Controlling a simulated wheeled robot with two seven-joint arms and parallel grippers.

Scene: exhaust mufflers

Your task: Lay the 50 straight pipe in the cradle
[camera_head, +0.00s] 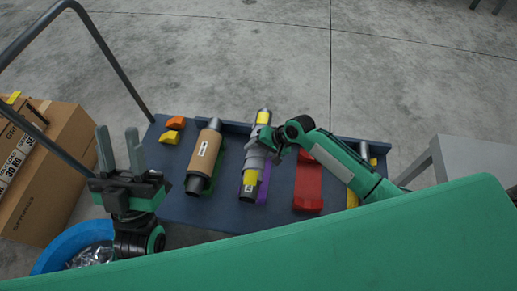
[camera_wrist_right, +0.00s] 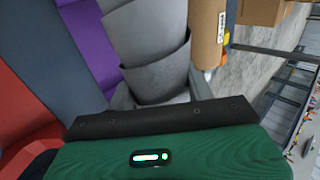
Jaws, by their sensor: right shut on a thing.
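A pipe with yellow bands, a grey middle and a dark lower end (camera_head: 249,182) lies lengthwise along the purple cradle (camera_head: 265,180). I cannot tell whether it rests in it or is held just above. My right gripper (camera_head: 262,146) is shut on its grey middle. In the right wrist view the grey, stepped middle (camera_wrist_right: 145,40) fills the space before the gripper, with the purple cradle (camera_wrist_right: 95,45) beside it. The pipe's label is too small to read. My left gripper (camera_head: 119,135) is open and empty, pointing up at the table's left.
A brown-wrapped muffler (camera_head: 205,155) lies in a green cradle (camera_head: 217,172) to the left. An empty red cradle (camera_head: 308,180) is to the right. Orange and yellow blocks (camera_head: 172,130) lie at the back left. My right arm partly hides a yellow cradle (camera_head: 352,199). A blue bin (camera_head: 55,262) stands front left.

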